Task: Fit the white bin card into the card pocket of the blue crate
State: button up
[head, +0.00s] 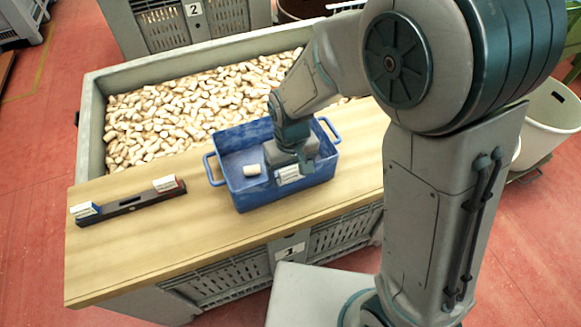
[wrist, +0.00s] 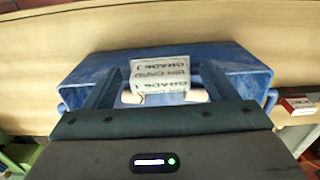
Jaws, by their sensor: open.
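The blue crate (head: 243,198) stands on the wooden board, and its wall also shows in the wrist view (wrist: 237,68). The white bin card (wrist: 160,72), printed "BIN CARD" and "GRADE 1", is at the middle of the crate's near wall; it also shows in the head view (head: 288,174). My gripper (head: 298,163) is over the crate by that wall. Its fingers are apart, one on each side of the card, with gaps between. The card pocket cannot be made out, so I cannot tell how the card sits in it.
A cork (head: 251,170) shows inside the crate. A dark rack (head: 130,203) with a blue-marked card (head: 85,209) and a red-marked card (head: 166,183) lies left on the board (head: 190,245). A large bin of corks (head: 160,120) is behind. The board between rack and crate is clear.

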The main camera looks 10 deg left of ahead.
jog(key=shift+r, duration=0.1)
notch_tip(320, 180, up, 14)
jog(key=shift+b, duration=0.35)
jog(key=shift+f, duration=0.2)
jog(key=s+d+m+t, duration=0.1)
jog(key=s+d+m, duration=0.2)
jog(key=d, duration=0.8)
jog(key=s+d+r+m+t, duration=0.1)
jog(key=s+d, duration=0.4)
jog(key=d, duration=0.6)
jog(key=shift+d+m+t, duration=0.15)
jog(key=shift+m+t, duration=0.45)
jog(key=shift+m, duration=0.7)
